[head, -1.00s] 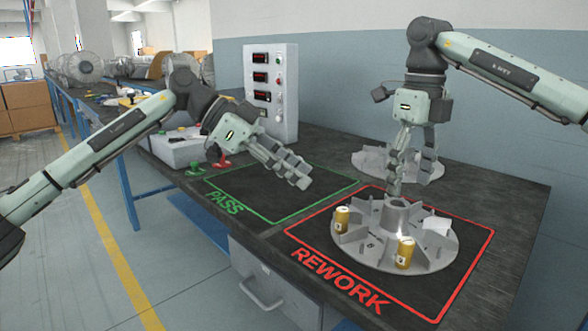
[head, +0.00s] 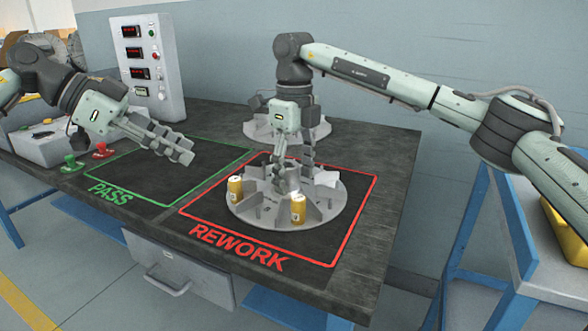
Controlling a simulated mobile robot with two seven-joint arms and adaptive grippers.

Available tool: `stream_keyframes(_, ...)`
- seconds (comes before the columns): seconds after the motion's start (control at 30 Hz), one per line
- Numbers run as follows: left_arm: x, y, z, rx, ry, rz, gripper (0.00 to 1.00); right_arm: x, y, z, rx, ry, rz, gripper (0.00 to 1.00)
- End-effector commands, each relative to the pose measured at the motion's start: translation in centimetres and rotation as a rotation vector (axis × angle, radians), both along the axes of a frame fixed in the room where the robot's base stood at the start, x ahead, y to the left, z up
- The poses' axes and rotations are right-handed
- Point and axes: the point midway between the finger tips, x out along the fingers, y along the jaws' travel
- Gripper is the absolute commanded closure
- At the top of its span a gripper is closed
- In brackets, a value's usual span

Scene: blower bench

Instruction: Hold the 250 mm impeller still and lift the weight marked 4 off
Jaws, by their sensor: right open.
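A grey finned impeller (head: 250,218) lies flat inside the red REWORK outline. Two brass-coloured weights stand on it, a left one (head: 235,189) and a front one (head: 298,209); their marks are too small to read. A white tag or block (head: 326,178) lies on its right side. My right gripper (head: 293,172) points down at the impeller's hub, open and holding nothing; whether it touches the hub cannot be told. My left gripper (head: 180,151) hovers over the PASS area, apart from the impeller; its fingers lie close together and their opening is unclear.
A second grey impeller (head: 258,130) lies behind, partly hidden by my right arm. A panel with red displays (head: 150,68) stands at the back left. A grey machine (head: 35,145) and green and red knobs (head: 100,150) are at the left. The green PASS outline (head: 222,170) is empty.

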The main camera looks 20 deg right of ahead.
Motion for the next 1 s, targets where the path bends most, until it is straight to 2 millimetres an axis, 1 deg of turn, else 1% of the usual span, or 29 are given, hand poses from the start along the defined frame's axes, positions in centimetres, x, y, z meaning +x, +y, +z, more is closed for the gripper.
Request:
stream_keyframes(0.03,-0.01,-0.02,-0.01,0.0,0.0,0.0,0.66,0.01,-0.01,0.02,0.0,0.0,0.0,0.4)
stream_keyframes(0.07,-0.01,-0.02,-0.01,0.0,0.0,0.0,0.66,0.01,-0.01,0.02,0.0,0.0,0.0,0.44)
stream_keyframes(0.5,0.0,-0.02,-0.01,0.0,0.0,0.0,0.66,0.04,0.02,0.06,0.001,-0.002,0.0,0.98)
stream_keyframes(0.53,0.0,-0.02,-0.01,0.0,0.0,0.0,0.66,0.05,0.02,0.06,0.001,-0.002,0.0,1.0)
stream_keyframes(1.0,0.0,0.0,0.15,0.0,0.0,0.0,0.66,0.03,0.07,0.08,0.001,-0.002,0.001,1.0)
